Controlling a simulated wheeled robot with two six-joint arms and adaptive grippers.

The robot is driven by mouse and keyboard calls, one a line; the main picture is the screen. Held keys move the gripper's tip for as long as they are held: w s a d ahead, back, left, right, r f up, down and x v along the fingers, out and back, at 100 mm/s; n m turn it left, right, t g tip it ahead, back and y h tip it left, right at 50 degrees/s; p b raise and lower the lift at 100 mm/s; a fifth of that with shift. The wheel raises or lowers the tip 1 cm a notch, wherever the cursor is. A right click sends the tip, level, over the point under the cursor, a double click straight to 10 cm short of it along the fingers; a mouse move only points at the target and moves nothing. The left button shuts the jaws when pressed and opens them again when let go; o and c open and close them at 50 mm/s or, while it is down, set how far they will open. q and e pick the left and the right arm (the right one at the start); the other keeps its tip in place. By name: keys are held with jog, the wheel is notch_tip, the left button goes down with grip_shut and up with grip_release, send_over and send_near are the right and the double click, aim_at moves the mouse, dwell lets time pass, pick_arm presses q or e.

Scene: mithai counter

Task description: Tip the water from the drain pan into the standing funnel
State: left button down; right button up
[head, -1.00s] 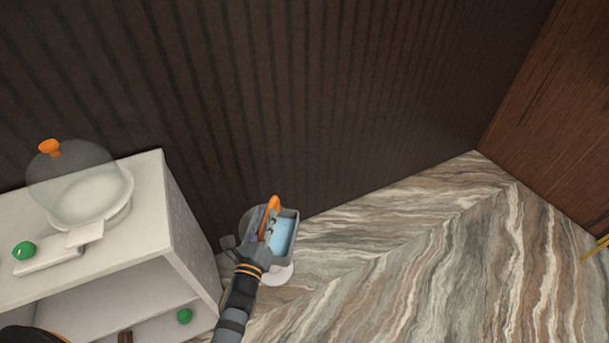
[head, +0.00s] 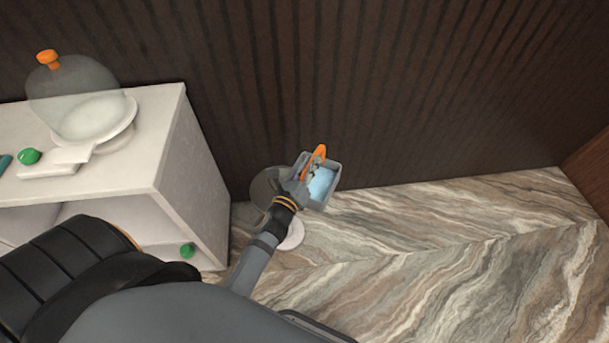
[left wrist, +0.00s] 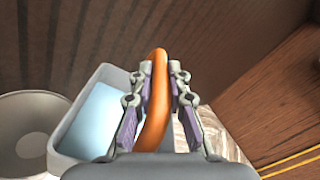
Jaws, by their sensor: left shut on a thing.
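The drain pan (head: 334,176) is a small grey box with an orange handle (head: 316,160) and light blue water (head: 320,184) inside. My left gripper (head: 302,186) is shut on the orange handle; the left wrist view shows the handle between its fingers (left wrist: 158,95). The pan is held off the floor and looks about level. The standing funnel (head: 263,187) has a wide grey round mouth and a pale round foot (head: 292,237) on the floor. It is just left of the pan and partly hidden by my left gripper and arm. My right gripper is not in view.
A white counter (head: 205,185) stands at left, with a glass dome (head: 75,95) on a white stand and green balls (head: 29,156). A dark ribbed wall (head: 400,90) is close behind the pan. Marbled floor (head: 450,240) lies open at right.

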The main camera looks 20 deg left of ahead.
pick_arm(q)
jog(key=shift+y, duration=0.3)
jog(key=w+a+f+b, duration=0.1)
jog(key=w+f+b, duration=0.1)
jog(key=f+b, duration=0.1)
jog(key=w+a+f+b, duration=0.2)
jog(key=f+b, duration=0.2)
jog(key=w+a+f+b, duration=0.1)
jog(key=w+f+b, duration=0.1)
jog(key=f+b, duration=0.1)
jog(key=shift+w+a+f+b, duration=0.1)
jog(key=shift+a+f+b, duration=0.2)
jog(key=shift+f, duration=0.35)
jog(key=shift+w+a+f, duration=0.1)
jog(key=shift+w+a, duration=0.1)
jog(key=shift+w, duration=0.05)
jog(key=shift+a, duration=0.1)
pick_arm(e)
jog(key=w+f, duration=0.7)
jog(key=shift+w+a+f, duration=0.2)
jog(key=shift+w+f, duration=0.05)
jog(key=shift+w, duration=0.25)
